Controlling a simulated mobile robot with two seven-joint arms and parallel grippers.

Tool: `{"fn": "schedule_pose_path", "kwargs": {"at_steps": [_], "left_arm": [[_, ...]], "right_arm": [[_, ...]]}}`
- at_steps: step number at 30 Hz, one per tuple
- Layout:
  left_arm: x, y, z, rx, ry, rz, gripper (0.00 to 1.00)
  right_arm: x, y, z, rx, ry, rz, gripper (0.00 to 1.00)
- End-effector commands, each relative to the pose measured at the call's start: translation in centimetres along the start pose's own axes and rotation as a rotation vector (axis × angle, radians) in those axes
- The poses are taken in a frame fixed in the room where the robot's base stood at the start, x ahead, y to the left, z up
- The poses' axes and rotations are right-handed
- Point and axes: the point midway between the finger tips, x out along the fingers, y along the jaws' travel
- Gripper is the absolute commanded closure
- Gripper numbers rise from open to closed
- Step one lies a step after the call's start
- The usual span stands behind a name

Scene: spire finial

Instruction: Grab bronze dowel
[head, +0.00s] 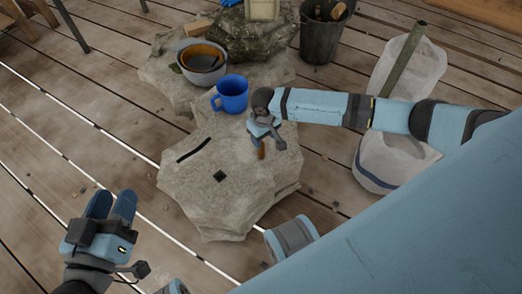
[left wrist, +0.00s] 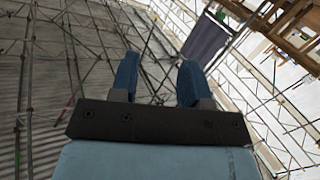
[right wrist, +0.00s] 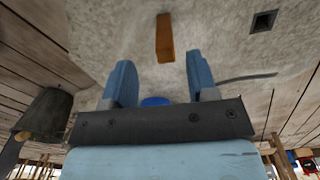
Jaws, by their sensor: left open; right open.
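The bronze dowel (head: 261,149) is a short orange-brown bar on the pale stone block, partly hidden by my right gripper in the head view. In the right wrist view the dowel (right wrist: 165,38) shows whole, beyond and roughly between my fingertips, apart from them. My right gripper (right wrist: 160,80) is open and empty above the stone; it also shows in the head view (head: 263,132). My left gripper (head: 111,205) is open and empty at the lower left of the head view, off the stone. The left wrist view shows its open fingers (left wrist: 157,80) against scaffolding.
A blue mug (head: 232,95) and nested bowls (head: 203,60) stand behind. A dark bucket (head: 322,35) and white sacks (head: 385,165) stand on the plank floor (head: 90,100).

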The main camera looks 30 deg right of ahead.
Motion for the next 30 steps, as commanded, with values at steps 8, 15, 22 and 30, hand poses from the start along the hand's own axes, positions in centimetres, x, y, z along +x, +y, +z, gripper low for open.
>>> {"fn": "schedule_pose_path", "kwargs": {"at_steps": [8, 15, 22, 30], "left_arm": [[0.8, -1.5, 0.8, 0.139, 0.05, 0.002, 0.57], [0.9, -1.6, 0.2, 0.168, 0.066, 0.0, 0.57], [0.9, -1.6, 0.2, 0.167, 0.066, 0.0, 0.57], [0.9, -1.6, 0.1, 0.167, 0.066, 0.0, 0.57]], "right_arm": [[4.3, -0.5, -0.8, -0.001, 0.0, 0.0, 0.47], [4.6, -0.5, -0.8, -0.001, 0.001, 0.0, 0.47], [4.6, -0.5, -0.8, -0.001, 0.001, 0.0, 0.88], [4.5, -0.5, -0.8, -0.001, 0.001, -0.001, 1.0]]}}
